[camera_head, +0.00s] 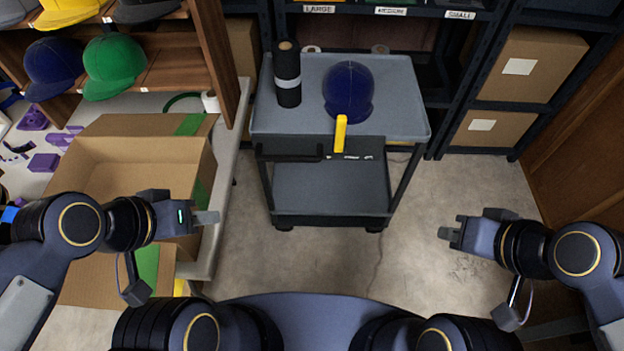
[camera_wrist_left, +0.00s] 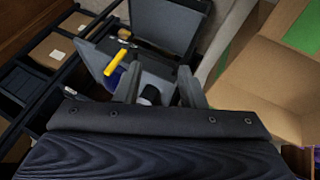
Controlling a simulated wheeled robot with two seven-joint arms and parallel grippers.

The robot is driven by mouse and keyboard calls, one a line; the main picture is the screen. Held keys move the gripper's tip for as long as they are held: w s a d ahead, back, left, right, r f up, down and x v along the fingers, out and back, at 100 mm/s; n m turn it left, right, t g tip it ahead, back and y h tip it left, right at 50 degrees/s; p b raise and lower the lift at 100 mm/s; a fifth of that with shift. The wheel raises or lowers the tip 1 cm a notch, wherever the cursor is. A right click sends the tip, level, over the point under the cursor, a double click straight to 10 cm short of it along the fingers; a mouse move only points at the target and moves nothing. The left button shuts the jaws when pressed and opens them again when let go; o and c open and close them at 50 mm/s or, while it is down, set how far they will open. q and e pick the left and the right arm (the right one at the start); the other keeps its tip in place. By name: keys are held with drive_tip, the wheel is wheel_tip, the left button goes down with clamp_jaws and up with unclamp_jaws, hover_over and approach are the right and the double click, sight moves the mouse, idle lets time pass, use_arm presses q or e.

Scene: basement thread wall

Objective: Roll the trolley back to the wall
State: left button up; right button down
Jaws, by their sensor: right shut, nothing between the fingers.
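The trolley (camera_head: 271,120) has a grey top tray, a lower grey shelf and a dark frame. It stands upright on the floor in the middle of the head view, close to the wall shelving. A bar handle (camera_head: 290,153) runs along its near side. My left gripper (camera_head: 206,217) is left of the trolley and nearer to me, apart from it. In the left wrist view its two fingers (camera_wrist_left: 160,90) are spread with nothing held, and the trolley (camera_wrist_left: 165,25) shows beyond them. My right gripper (camera_head: 447,236) is shut and empty, right of the trolley and apart from it.
On the trolley are a blue cap (camera_head: 348,92), a black roll (camera_head: 287,75) and a yellow item (camera_head: 340,133) overhanging the near edge. An open cardboard box (camera_head: 105,150) lies at left. Dark shelves (camera_head: 470,75) stand behind. Floor (camera_head: 330,260) before the trolley is clear.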

idle(0.3)
use_arm(q)
drive_tip(key=shift+o, duration=0.5)
drive_tip(key=n+t+b, duration=0.7)
drive_tip(key=n+b, duration=0.5)
drive_tip(key=b, duration=0.2)
approach(287, 161)
drive_tip(key=w+a+r, duration=0.1)
drive_tip(key=a, duration=0.4)
drive_tip(key=w+d+f+b, duration=0.1)
drive_tip(key=w+d, duration=0.1)
drive_tip(key=w, duration=0.1)
drive_tip(key=w+d+f+t+h+b, duration=0.1)
drive_tip(key=w+d+f, duration=0.1)
drive_tip(key=d, duration=0.1)
drive_tip(key=w+d+f+n+t, duration=0.1)
drive_tip(key=w+d+f, duration=0.1)
drive_tip(key=w+d, duration=0.1)
drive_tip(key=shift+w+f+h+b, duration=0.1)
drive_tip(key=shift+w+h+b, duration=0.25)
drive_tip(key=shift+h+b, duration=0.05)
clamp_jaws()
